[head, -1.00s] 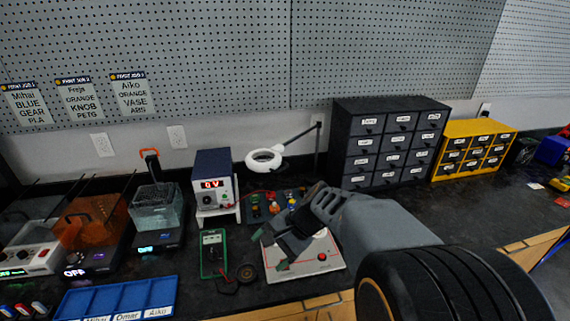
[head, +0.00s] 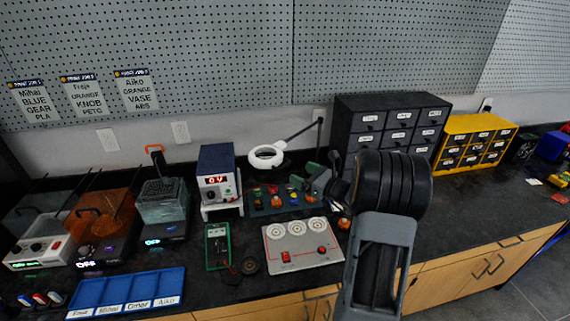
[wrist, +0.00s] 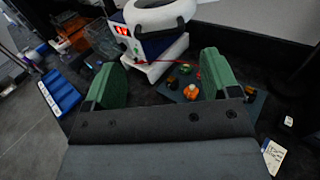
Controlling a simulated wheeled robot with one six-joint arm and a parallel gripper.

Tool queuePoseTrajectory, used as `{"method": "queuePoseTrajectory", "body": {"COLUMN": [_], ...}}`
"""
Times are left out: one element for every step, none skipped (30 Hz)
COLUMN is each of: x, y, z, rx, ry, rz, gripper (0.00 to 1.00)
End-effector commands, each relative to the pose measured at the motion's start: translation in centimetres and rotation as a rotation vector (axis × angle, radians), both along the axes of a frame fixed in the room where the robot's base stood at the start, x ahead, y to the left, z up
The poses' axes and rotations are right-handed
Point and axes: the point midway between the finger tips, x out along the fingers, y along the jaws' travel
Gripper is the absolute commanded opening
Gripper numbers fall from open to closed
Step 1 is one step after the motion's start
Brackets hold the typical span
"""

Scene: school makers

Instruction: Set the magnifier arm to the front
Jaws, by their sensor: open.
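The magnifier is a white ring head (head: 267,156) on a thin dark arm (head: 301,132) that runs to a dark post at the back of the bench. Its ring points left from the post, above the bench and right of the power supply. In the wrist view the ring (wrist: 160,12) shows at the top, cut by the frame edge. My gripper (head: 322,172) is right of the ring and below the post. In the wrist view my gripper (wrist: 162,78) has its green fingers wide apart, with nothing between them, and the ring lies beyond them.
The blue power supply (head: 217,170) stands left of the ring. A dark board with coloured parts (head: 272,199) lies below it. A panel with red buttons (head: 301,246) is in front. The black drawer cabinet (head: 390,120) stands close right of the post.

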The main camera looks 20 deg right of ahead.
Motion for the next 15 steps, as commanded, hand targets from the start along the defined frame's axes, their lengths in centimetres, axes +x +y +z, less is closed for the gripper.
{"method": "queuePoseTrajectory", "body": {"x": [1.0,1.5,2.1,2.6,3.0,3.6,4.0,4.3,4.8,5.1,5.4,5.7,5.9,6.1,6.3], "y": [0.6,0.9,1.2,1.5,1.7,2.0,2.2,2.4,2.6,2.8,2.9,3.0,3.2,3.3,3.4], "z": [0.2,0.2,0.2,0.2,0.2,0.1,0.1,0.2,0.1,0.1,0.1,0.1,0.1,0.1,0.1], "rx": [0.0,0.0,0.0,0.0,-0.001,-0.002,-0.002,-0.002,-0.002,-0.002,-0.003,-0.004,-0.002,-0.002,-0.002], "ry": [0.001,0.001,0.001,0.001,0.0,0.001,0.001,0.0,0.0,0.001,0.001,0.0,0.0,0.0,0.0], "rz": [0.005,0.004,0.005,0.005,0.003,0.004,0.004,0.003,0.003,0.003,0.003,0.002,0.002,0.002,0.002], "gripper": [0.81,0.81,0.81,0.81,0.81,0.81,0.81,0.81,0.81,0.81,0.81,0.81,0.81,0.81,0.81]}}
